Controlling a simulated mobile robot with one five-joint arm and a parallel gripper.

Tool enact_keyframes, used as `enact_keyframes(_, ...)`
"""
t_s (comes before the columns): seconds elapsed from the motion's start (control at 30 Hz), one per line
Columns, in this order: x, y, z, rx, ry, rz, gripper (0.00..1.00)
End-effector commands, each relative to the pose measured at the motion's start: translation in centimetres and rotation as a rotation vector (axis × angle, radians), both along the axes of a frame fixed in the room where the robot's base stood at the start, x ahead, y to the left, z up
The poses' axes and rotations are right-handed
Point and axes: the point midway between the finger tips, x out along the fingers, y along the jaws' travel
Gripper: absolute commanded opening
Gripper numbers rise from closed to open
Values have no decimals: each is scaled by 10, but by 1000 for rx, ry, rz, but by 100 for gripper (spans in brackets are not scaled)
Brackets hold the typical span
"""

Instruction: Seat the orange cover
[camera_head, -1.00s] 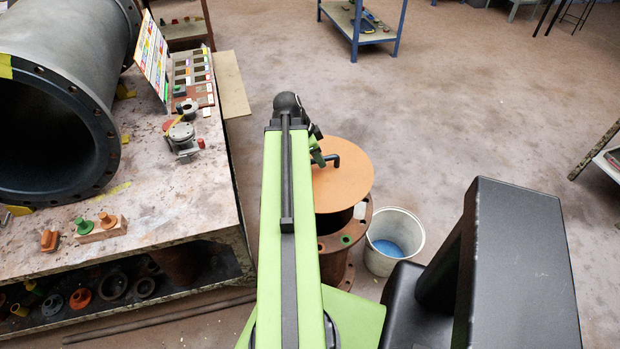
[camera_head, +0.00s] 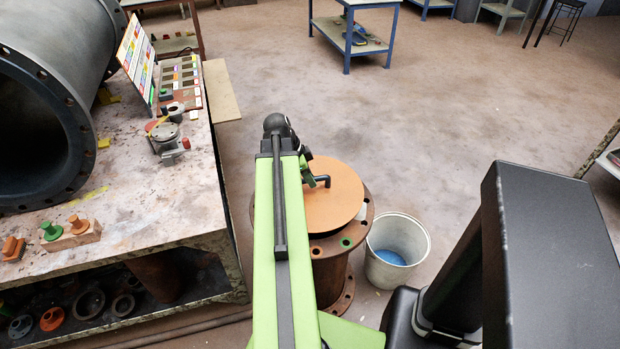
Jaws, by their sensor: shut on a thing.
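The orange cover (camera_head: 335,208) is a flat round disc with a black bent handle on top. It lies over the mouth of a rusty flanged pipe (camera_head: 333,270) standing upright on the floor. My arm hides the cover's left side and part of the gripper.
A white bucket (camera_head: 414,240) with blue inside stands right of the pipe. A workbench (camera_head: 150,215) at left carries a large grey pipe (camera_head: 75,90), a valve (camera_head: 168,140) and small coloured parts. A blue-framed table (camera_head: 347,48) stands far back. Open floor lies beyond the pipe.

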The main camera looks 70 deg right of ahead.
Motion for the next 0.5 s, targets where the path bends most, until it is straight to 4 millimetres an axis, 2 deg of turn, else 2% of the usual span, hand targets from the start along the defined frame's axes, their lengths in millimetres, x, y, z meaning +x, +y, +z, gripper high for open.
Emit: enact_keyframes(0.5,0,0,-34,0,1,1,0)
